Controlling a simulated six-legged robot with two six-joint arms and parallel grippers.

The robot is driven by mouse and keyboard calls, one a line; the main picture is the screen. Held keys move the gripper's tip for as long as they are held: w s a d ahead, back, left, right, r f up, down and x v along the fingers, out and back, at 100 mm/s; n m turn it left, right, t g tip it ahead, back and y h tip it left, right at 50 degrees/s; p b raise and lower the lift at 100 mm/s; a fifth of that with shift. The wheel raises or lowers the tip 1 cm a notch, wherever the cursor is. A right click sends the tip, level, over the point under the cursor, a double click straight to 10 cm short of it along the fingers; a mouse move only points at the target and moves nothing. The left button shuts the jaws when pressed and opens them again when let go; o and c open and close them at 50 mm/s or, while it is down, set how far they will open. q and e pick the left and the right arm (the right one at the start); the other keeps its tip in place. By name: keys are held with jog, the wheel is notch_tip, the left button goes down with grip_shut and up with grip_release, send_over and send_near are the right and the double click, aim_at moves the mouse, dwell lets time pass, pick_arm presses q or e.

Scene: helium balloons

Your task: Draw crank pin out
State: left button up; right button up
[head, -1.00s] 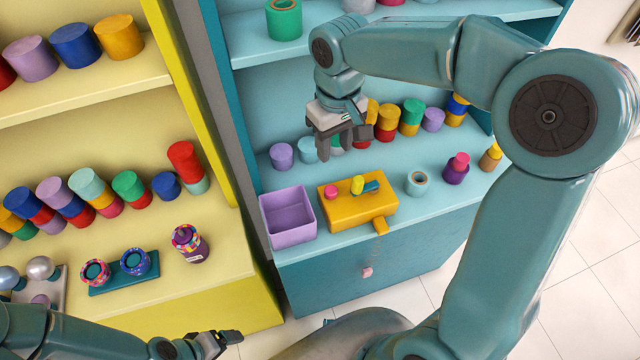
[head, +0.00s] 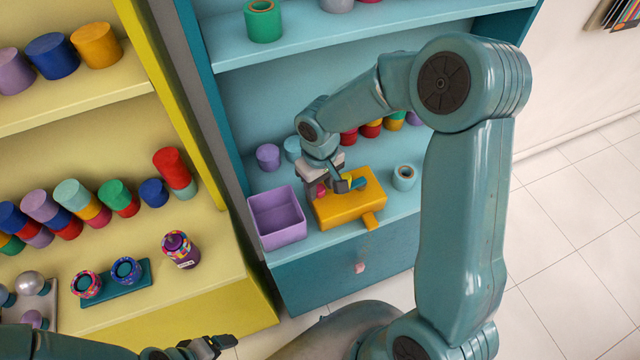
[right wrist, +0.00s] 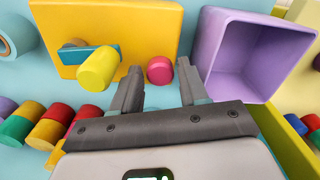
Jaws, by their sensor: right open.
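A yellow-orange box (head: 338,211) stands on the teal shelf. On its top are a pink peg (head: 320,190) and a teal crank arm (head: 372,192) with a yellow cylinder on it. The right wrist view shows the pink peg (right wrist: 160,70) and the yellow cylinder (right wrist: 98,70) clearly. Which one is the crank pin, I cannot tell. My right gripper (head: 334,187) is open just over the box. In the right wrist view its fingers (right wrist: 160,88) straddle the line of the pink peg, with the yellow cylinder outside the left finger. My left gripper (head: 212,346) is low at the bottom edge, away from the box.
An open purple bin (head: 278,222) stands directly left of the box. A teal ring-topped cylinder (head: 404,177) stands to its right. Several coloured cylinders line the shelf behind. A yellow shelf unit with more cylinders and a patterned bottle (head: 180,250) is at the left.

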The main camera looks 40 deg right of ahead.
aim_at(320, 189)
jog(key=shift+f, duration=0.4)
grip_shut()
jog(key=shift+r+p, duration=0.45)
jog(key=shift+r, duration=1)
grip_release()
jog(key=shift+w, duration=0.1)
notch_tip(320, 189, up, 16)
jog(key=shift+r+b, duration=0.15)
jog(key=shift+b, duration=0.25)
